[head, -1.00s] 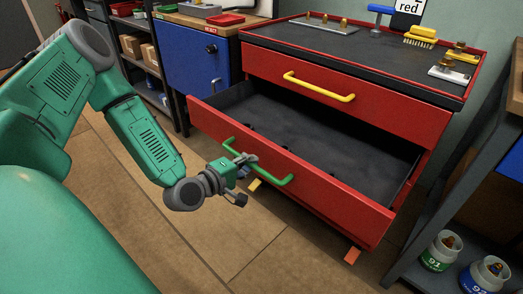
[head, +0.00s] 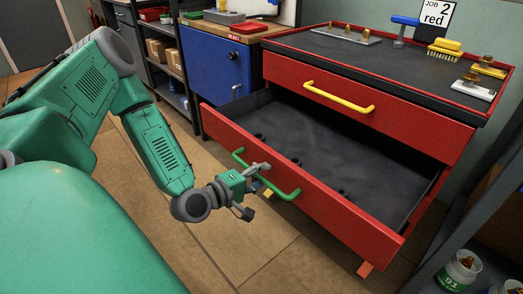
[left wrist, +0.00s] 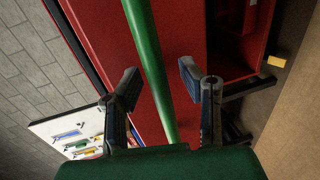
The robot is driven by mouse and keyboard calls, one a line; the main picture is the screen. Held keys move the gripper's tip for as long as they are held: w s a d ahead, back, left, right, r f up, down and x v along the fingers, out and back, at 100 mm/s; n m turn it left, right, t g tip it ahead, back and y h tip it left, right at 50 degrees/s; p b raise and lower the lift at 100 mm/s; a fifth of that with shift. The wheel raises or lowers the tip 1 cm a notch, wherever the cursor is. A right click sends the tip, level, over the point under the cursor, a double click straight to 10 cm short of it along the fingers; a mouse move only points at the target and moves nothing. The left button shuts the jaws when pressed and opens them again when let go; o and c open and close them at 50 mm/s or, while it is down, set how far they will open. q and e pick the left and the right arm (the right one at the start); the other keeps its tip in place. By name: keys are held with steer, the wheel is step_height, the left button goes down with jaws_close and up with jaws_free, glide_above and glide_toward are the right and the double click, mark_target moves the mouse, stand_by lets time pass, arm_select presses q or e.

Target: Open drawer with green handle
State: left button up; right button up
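The red lower drawer (head: 310,192) stands well out of the red cabinet, with its dark floor exposed. Its green handle (head: 286,197) runs across the drawer front. My left gripper (head: 257,190) is at the handle, with its two fingers spread apart. In the left wrist view the green handle (left wrist: 149,65) passes between the open fingertips (left wrist: 160,74). Whether a finger touches the bar, I cannot tell. My right gripper is not in view.
The upper drawer with a yellow handle (head: 340,97) is shut. Tools lie on the cabinet top (head: 395,62). A blue cabinet (head: 214,75) stands to the left, and a dark shelf with a canister (head: 459,271) stands at the right. Floor (head: 262,250) is clear before the drawer.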

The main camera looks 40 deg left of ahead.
arm_select(q)
steer(key=shift+a, duration=0.1)
steer(key=shift+s+a, duration=0.1)
steer(key=d+v, duration=0.1)
steer(key=v, duration=1)
steer(key=shift+s+a, duration=0.35)
steer(key=shift+s, duration=0.05)
steer(key=s+d+f+m+g+h+p, duration=0.1)
steer(key=d+f+m+g+h+p, duration=0.1)
steer(key=d+f+m+g+p, duration=0.5)
steer(key=s+d+m+g+y+p, duration=0.2)
steer(key=s+d+m+g+y, duration=0.1)
steer(key=s+m+g, duration=0.5)
steer(key=s+d+m, duration=0.1)
steer(key=s+m, duration=0.1)
steer(key=shift+m+y, duration=0.3)
